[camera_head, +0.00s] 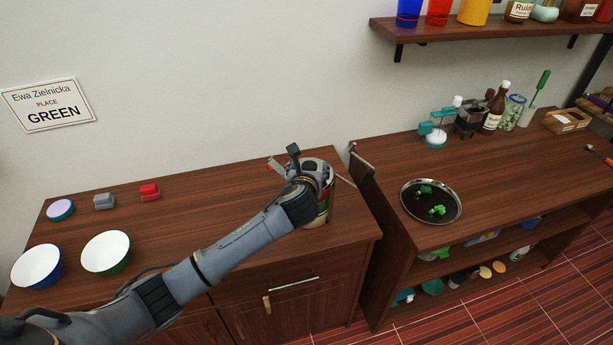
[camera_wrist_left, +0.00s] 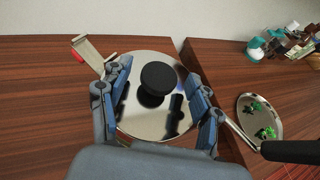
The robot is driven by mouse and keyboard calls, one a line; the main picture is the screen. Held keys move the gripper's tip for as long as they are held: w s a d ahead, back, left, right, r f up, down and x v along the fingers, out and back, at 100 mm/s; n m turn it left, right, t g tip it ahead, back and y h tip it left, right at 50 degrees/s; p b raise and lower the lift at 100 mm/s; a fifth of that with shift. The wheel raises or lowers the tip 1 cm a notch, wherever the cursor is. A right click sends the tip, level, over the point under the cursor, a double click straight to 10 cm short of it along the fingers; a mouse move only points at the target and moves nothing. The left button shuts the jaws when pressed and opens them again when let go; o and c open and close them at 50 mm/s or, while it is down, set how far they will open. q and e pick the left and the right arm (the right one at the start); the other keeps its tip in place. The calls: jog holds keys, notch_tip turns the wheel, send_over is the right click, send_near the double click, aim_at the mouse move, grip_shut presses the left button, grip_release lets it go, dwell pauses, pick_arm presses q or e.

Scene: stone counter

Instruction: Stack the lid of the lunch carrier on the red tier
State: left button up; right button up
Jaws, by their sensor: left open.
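The lunch carrier (camera_head: 323,208) stands at the right end of the left wooden counter, mostly hidden behind my left gripper (camera_head: 312,178). A sliver of its coloured side shows; I cannot clearly pick out the red tier. In the left wrist view the round shiny metal lid (camera_wrist_left: 150,126) with a black knob (camera_wrist_left: 158,78) lies below my gripper. The open fingers are on either side of the knob, over the lid, and the gripper holds nothing. A raised metal clasp (camera_wrist_left: 95,55) stands out at the lid's left. My right gripper is not in view.
Two bowls, white inside, blue (camera_head: 36,265) and green (camera_head: 106,252), stand at the counter's left with small red (camera_head: 150,192) and grey (camera_head: 104,201) items. Right of a gap, a second counter holds a round metal tray (camera_head: 431,201) with green bits. The middle of the left counter is clear.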

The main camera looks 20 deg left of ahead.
pick_arm(q)
jog(key=v, duration=1.1)
jog(key=s+a+f+n+g+h, duration=0.1)
jog(key=s+f+n+g, duration=0.3)
jog(key=s+n, duration=0.6)
jog(key=s+a+f+n+g+h, duration=0.1)
jog(key=s+f+n+g, duration=0.1)
jog(key=s+f+n, duration=0.65)
jog(key=s+a+f+n+g+h, duration=0.15)
jog(key=s+n+g, duration=0.25)
jog(key=s+n, duration=0.9)
notch_tip(320, 180, down, 27)
jog(key=s+g, duration=0.1)
jog(key=s+a+f+g, duration=0.1)
jog(key=s+a+f, duration=0.1)
jog(key=s+f, duration=1.4)
jog(key=shift+s+a+f+y, duration=0.15)
jog(key=shift+s+a+y, duration=0.15)
jog(key=shift+s, duration=0.2)
